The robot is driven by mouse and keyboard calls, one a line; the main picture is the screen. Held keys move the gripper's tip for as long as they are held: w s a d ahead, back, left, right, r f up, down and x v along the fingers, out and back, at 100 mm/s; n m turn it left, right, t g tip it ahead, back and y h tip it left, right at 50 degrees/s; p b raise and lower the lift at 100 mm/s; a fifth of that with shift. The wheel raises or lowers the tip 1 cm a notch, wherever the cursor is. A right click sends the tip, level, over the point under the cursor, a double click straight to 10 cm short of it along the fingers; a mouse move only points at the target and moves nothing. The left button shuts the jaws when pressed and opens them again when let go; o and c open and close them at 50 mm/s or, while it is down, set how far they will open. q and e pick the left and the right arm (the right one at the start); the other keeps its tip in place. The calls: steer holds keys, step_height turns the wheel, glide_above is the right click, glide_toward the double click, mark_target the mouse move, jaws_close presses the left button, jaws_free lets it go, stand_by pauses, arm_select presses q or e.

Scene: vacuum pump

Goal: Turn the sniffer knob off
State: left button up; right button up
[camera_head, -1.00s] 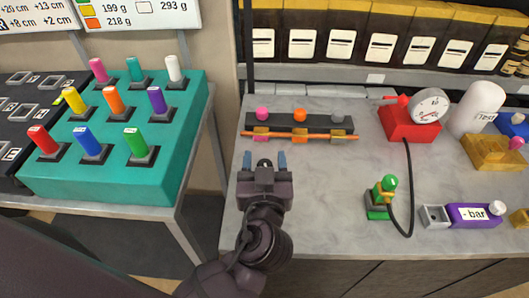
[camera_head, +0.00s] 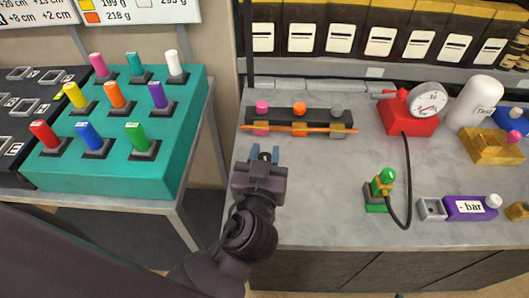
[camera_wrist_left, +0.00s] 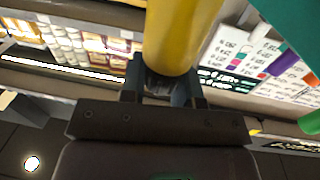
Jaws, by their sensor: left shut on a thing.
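No label reading sniffer is legible, so I cannot tell which knob it is. In the head view, a black bar (camera_head: 282,117) on the grey table carries a pink knob (camera_head: 262,107), an orange knob (camera_head: 299,108) and a grey knob (camera_head: 336,111). An orange rod (camera_head: 280,127) lies along its front. My left gripper (camera_head: 264,151) is in front of the pink knob, apart from the bar. My right gripper is not in view.
A teal box (camera_head: 105,178) with several coloured pegs stands left. A red gauge block (camera_head: 405,124), a hose with a green-topped fitting (camera_head: 386,176), and a purple "- bar" block (camera_head: 465,208) stand right. Shelved boxes line the back. The table's middle is clear.

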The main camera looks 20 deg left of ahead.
arm_select(q)
steer(key=m+h+p, duration=0.1)
steer(key=m+h, duration=0.1)
steer(key=h, duration=0.1)
steer(key=shift+r+p, duration=0.2)
steer(key=shift+p, duration=0.1)
steer(key=shift+f+m+h+p, duration=0.15)
steer(key=shift+m+h+p, duration=0.25)
steer(key=shift+h, duration=0.5)
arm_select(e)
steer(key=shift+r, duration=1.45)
arm_select(q)
steer(key=o, duration=0.9)
steer(key=shift+o, duration=0.2)
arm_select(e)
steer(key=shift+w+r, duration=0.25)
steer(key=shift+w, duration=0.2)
arm_select(q)
steer(key=shift+s, duration=0.1)
steer(key=s+b, duration=0.2)
steer(key=s, duration=0.8)
steer(key=shift+s+a, duration=0.3)
steer(key=shift+a, duration=0.15)
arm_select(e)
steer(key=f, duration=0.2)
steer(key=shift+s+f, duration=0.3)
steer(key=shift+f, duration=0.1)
